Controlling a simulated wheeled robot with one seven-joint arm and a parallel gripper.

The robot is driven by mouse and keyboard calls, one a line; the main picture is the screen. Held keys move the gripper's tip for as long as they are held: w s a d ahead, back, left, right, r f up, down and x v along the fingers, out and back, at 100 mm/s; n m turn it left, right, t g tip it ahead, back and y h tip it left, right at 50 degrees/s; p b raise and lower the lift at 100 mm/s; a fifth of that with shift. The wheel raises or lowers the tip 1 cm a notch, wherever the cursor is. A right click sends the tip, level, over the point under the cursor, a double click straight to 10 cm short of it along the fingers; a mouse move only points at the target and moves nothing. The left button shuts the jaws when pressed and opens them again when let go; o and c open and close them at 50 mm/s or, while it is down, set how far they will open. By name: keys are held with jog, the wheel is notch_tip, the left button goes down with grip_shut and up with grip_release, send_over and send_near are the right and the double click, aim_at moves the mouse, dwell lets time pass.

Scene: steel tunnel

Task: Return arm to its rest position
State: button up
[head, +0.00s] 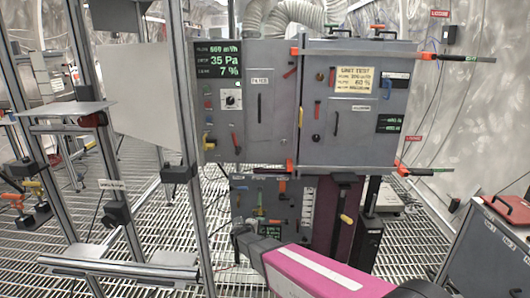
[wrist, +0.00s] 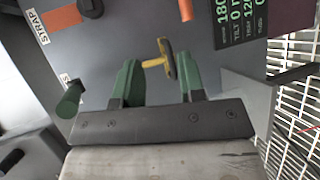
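My arm (head: 310,272), pink and white, reaches from the lower right of the head view toward the lower grey panel (head: 290,189). The end of the arm is low in front of that panel, and its fingers are hard to make out there. In the wrist view my gripper (wrist: 157,72) has two green fingers spread well apart. A yellow T-shaped handle (wrist: 165,58) on the panel shows between and beyond the fingertips. I see no finger touching it, and nothing is held.
An upper grey cabinet (head: 270,110) with displays stands above the lower panel. Orange-tipped rods (head: 430,171) stick out at right. Metal frame posts (head: 190,150) stand at left, close to the arm's end. A grey case (head: 490,250) is at lower right. The floor is grating.

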jog(key=s+d+r+m+g, duration=0.1)
jog(key=s+d+m+g, duration=0.15)
jog(key=d, duration=0.35)
jog(key=s+d+r+m+g, duration=0.2)
jog(key=s+d+g, duration=0.1)
jog(key=d, duration=0.4)
jog(key=s+d+r+m+g+y, duration=0.3)
jog(key=s+d+y, duration=0.1)
jog(key=s, duration=0.5)
jog(key=s+d+r+m+g+y, duration=0.3)
jog(key=s+d, duration=0.3)
jog(key=s, duration=0.3)
jog(key=shift+r+m+g+y, duration=0.3)
jog(key=shift+m+g+y, duration=0.2)
jog(key=shift+m+g, duration=0.2)
